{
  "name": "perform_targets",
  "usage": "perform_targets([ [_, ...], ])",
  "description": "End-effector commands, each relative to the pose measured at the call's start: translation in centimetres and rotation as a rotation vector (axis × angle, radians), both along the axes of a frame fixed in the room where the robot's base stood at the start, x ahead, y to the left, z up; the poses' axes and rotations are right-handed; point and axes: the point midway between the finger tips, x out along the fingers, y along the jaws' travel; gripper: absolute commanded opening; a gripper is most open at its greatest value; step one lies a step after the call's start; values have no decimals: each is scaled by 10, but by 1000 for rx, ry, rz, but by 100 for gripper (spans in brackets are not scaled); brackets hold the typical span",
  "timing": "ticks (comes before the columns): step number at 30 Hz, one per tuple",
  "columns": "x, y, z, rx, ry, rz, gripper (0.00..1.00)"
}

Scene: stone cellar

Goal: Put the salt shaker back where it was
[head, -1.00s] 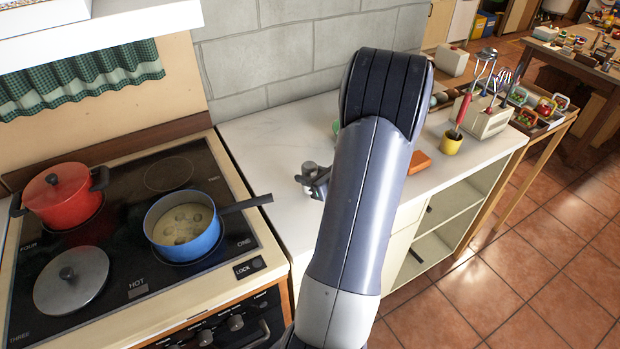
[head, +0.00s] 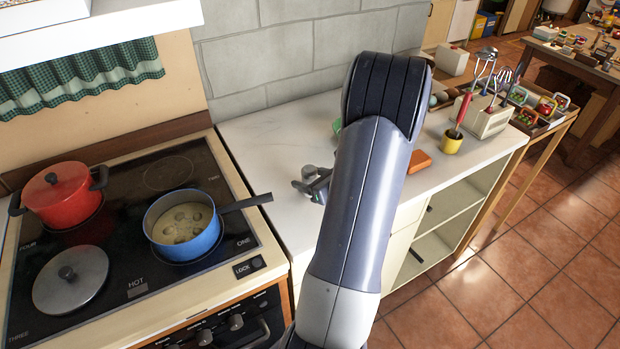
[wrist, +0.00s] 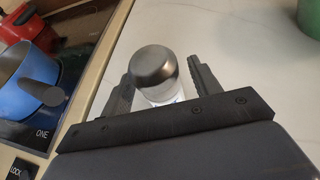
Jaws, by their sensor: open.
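The salt shaker (wrist: 156,68) has a rounded metal cap and a clear lower body. In the wrist view it is between the two fingers of my gripper (wrist: 160,88). My gripper is open, with one finger on each side of the shaker. Whether either finger touches it is hard to tell. In the head view my gripper (head: 312,186) is low over the white counter (head: 262,150), right of the stove, partly hidden by my arm. The shaker's base is hidden by the gripper, so its contact with the counter cannot be seen.
A blue pan (head: 186,226) on the stove points its handle toward the counter, left of my gripper. A green item (head: 336,127) stands behind my arm. The counter's back left is clear.

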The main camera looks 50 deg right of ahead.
Motion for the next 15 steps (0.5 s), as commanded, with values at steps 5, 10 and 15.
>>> perform_targets([
  [5, 0, 0, 3, 0, 0, 0, 59],
  [10, -16, -1, 10, -2, -1, -5, 59],
  [15, -49, 0, 23, -4, -1, -6, 59],
])
